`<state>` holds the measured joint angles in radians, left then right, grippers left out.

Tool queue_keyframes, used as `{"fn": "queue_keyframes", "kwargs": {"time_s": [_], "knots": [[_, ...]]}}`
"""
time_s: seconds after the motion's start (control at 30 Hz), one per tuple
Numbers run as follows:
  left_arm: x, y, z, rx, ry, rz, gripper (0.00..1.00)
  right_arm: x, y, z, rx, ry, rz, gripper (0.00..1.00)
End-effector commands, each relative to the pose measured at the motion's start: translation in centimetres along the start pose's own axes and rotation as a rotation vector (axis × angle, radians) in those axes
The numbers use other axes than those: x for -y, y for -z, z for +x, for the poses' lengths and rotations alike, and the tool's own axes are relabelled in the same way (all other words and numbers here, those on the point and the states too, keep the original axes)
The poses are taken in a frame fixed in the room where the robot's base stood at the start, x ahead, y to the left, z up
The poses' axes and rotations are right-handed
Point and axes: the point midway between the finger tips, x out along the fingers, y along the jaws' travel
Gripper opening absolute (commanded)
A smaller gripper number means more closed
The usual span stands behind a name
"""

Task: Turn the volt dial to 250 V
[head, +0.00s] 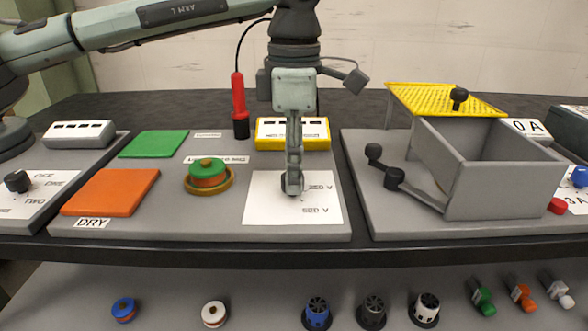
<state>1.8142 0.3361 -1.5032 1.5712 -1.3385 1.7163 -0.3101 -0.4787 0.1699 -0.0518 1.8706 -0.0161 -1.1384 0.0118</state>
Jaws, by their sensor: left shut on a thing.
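The volt dial sits on a white card (318,214) on the middle grey board, mostly hidden behind my left gripper. The card shows "250 V" at its right and another label, which seems to read "500 V", at its front. My left gripper (293,188) points straight down over the dial and is shut on it. Which way the dial points is hidden. My right gripper is not in view.
A yellow meter box (292,146) stands behind the card, and a red probe (238,100) stands upright to its left. A green-and-red disc (207,172) lies left of the card. A grey box (487,165) with a crank stands right.

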Motion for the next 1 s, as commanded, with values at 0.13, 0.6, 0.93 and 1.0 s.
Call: {"fn": "queue_keyframes", "kwargs": {"time_s": [0.13, 0.6, 0.93, 1.0], "knots": [[0.0, 0.0, 0.0, 0.001, -0.001, 0.129, 0.01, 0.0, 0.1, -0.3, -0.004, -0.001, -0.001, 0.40], [0.1, 0.0, 0.0, 0.001, -0.001, 0.394, 0.01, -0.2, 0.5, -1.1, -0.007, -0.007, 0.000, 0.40], [0.1, 0.0, -0.1, 0.001, -0.001, 0.438, 0.01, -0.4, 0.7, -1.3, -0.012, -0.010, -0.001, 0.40], [0.1, 0.0, -0.1, 0.001, -0.001, 0.439, 0.01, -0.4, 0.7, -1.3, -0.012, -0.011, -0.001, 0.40]]}}
